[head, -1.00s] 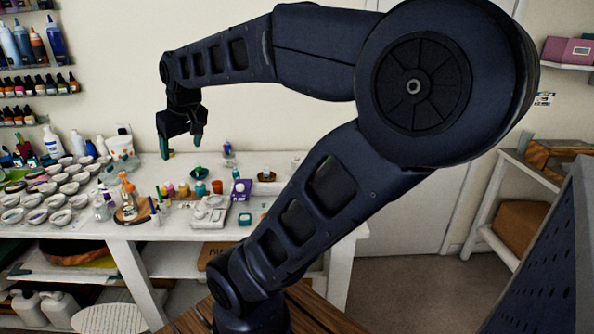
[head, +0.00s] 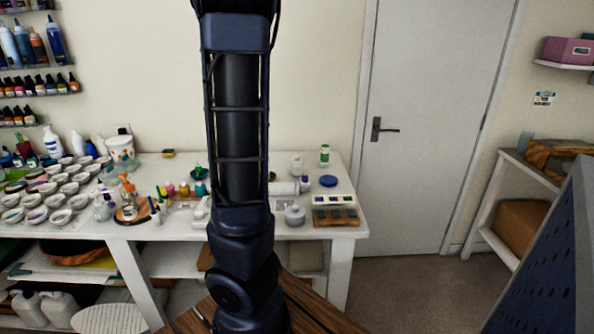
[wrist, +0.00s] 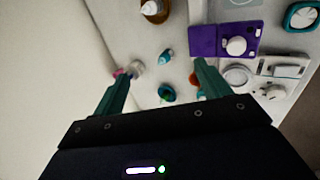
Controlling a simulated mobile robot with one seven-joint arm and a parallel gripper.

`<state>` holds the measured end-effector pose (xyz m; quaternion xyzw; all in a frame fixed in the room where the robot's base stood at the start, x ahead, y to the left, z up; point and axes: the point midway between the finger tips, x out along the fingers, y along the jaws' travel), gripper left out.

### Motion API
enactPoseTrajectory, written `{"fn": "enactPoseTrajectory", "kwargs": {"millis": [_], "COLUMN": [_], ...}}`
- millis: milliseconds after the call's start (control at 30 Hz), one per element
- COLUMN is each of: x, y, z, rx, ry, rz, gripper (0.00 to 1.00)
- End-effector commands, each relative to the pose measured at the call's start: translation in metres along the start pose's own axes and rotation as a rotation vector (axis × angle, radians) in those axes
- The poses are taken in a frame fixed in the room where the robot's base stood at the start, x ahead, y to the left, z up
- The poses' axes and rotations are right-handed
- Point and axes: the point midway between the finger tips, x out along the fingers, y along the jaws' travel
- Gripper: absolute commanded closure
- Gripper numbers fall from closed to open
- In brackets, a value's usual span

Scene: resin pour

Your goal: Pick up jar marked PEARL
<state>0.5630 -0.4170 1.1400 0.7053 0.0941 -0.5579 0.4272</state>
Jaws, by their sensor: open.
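No label reading PEARL is legible, so I cannot tell which jar is meant. In the head view, small jars with yellow and pink tops (head: 184,190) stand mid-table, left of my arm. A white lidded pot (head: 294,215) stands right of it. In the wrist view, my gripper (wrist: 160,90) is open and empty above the table, its two teal fingers spread. A small teal container (wrist: 166,93) shows between the fingers, lower down. A small pale container with pink beside it (wrist: 135,68) shows near the left fingertip. My gripper is outside the head view.
On the white table (head: 345,235), several white cups (head: 62,216) crowd the left. A wooden tray (head: 336,216), blue disc (head: 328,181) and green-and-white bottle (head: 324,155) stand at right.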

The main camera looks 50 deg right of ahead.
Motion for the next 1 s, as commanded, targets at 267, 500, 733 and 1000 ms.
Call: {"fn": "enactPoseTrajectory", "kwargs": {"millis": [267, 500, 733, 1000], "x": [0.032, 0.021, -0.008, -0.037], "y": [0.048, 0.094, 0.128, 0.152], "z": [0.063, 0.114, 0.14, 0.152], "rx": [-0.33, -0.655, -0.903, -1.073], "ry": [-0.194, -0.395, -0.556, -0.674], "rz": [0.104, 0.172, 0.203, 0.213], "gripper": [0.24, 0.24, 0.24, 0.24]}}
